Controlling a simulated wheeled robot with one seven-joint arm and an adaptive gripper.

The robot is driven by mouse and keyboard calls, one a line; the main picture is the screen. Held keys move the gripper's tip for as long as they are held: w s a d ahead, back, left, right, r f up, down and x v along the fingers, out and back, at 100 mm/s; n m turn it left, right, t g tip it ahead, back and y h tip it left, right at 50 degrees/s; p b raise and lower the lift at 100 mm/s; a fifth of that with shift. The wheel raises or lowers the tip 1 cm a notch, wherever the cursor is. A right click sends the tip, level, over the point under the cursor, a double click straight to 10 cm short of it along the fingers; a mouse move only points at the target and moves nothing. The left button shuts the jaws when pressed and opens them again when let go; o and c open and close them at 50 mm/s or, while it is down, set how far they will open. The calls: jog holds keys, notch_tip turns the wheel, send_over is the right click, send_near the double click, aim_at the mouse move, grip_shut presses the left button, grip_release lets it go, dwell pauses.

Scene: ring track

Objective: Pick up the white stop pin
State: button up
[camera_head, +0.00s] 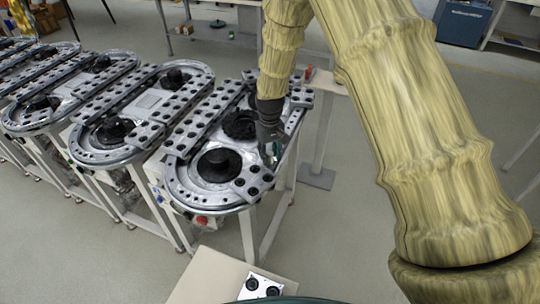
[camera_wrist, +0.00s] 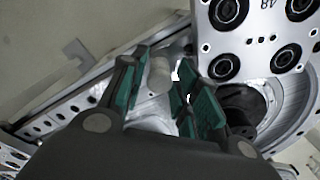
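A small white cylinder, which looks like the white stop pin (camera_wrist: 159,74), shows in the wrist view beyond my fingertips, in the gap between them. My gripper (camera_wrist: 157,82) has dark fingers with green pads, spread apart with the pin showing between them. I see no clear contact between the pads and the pin. In the head view my gripper (camera_head: 273,152) hangs low at the right edge of the nearest ring track (camera_head: 183,192). The pin cannot be made out there.
A metal plate (camera_wrist: 269,36) with several dark round bushings stands close to the right of my fingers. More ring tracks (camera_head: 92,153) stand in a row to the left. A table (camera_head: 205,279) with a small plate is in front. Open floor (camera_head: 345,235) lies to the right.

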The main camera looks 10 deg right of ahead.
jog(key=shift+f, duration=0.35)
jog(key=shift+c, duration=0.4)
grip_shut()
